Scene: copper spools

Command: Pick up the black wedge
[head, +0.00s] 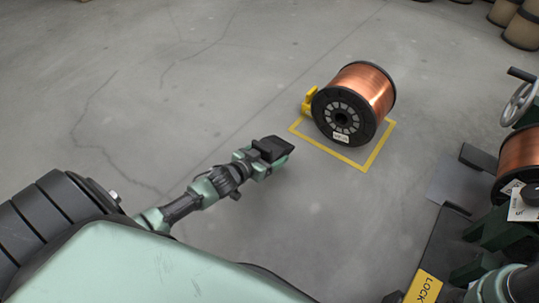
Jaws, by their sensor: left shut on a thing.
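My left gripper (279,157) reaches out over the floor, short of the yellow-marked square. It is shut on the black wedge (269,148), a small dark block at the end of the arm. The fingers cover part of the wedge, and its height above the floor is hard to tell. My right gripper is not in view.
A copper spool (367,92) with black flanges lies on its side in a yellow floor square (352,162). A yellow wedge (308,103) sits against its left side. A machine with a handwheel (519,103) and another copper spool (518,153) stands at right. Floor at left is clear.

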